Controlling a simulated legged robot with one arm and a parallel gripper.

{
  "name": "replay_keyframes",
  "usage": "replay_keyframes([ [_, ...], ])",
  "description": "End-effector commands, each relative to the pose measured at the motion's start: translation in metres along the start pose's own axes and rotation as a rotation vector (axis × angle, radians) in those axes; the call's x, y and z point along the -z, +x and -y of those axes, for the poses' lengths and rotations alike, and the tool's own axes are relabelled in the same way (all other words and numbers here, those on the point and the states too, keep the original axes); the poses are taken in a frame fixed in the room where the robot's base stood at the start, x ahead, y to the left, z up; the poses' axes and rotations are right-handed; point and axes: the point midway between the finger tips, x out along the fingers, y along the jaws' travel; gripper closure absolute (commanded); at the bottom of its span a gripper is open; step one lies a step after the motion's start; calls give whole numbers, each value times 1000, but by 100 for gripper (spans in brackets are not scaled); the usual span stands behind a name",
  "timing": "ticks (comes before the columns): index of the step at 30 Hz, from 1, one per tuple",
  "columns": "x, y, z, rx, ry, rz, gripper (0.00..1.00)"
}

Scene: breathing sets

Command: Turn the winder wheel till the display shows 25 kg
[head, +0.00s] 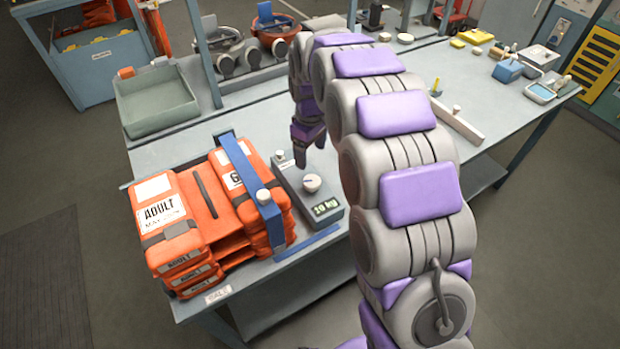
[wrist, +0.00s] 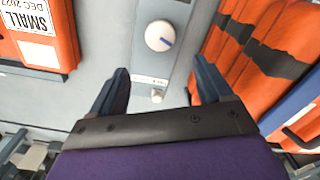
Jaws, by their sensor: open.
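The winder is a grey box on the bench, right of the orange jackets. Its round white wheel (head: 311,183) has a blue mark on top. The green lit display (head: 326,207) on its near end seems to read 20 kg, but the digits are small. My gripper (head: 309,150) hangs over the far part of the box, pointing down. In the wrist view my gripper (wrist: 160,68) is open and empty. The wheel (wrist: 159,36) lies just beyond the fingertips, between their lines, and is not gripped. A smaller white knob (wrist: 157,96) lies between the fingers.
A stack of orange ADULT jackets (head: 170,212) and a blue strap bar (head: 264,205) stand close left of the box. An orange SMALL jacket (wrist: 40,35) lies on its other side. A green tray (head: 157,100) is farther left. My arm hides part of the bench.

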Motion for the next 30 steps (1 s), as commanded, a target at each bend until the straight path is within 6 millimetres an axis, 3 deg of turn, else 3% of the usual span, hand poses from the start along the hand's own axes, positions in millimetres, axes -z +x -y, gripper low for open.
replay_keyframes([
  [3, -1, 28, 2, 5, 0, 7, 21],
  [15, -1, 95, 1, 3, 0, 3, 21],
  [21, -2, 108, 1, 3, 0, 3, 21],
  [30, -1, 108, 1, 1, 0, 1, 21],
])
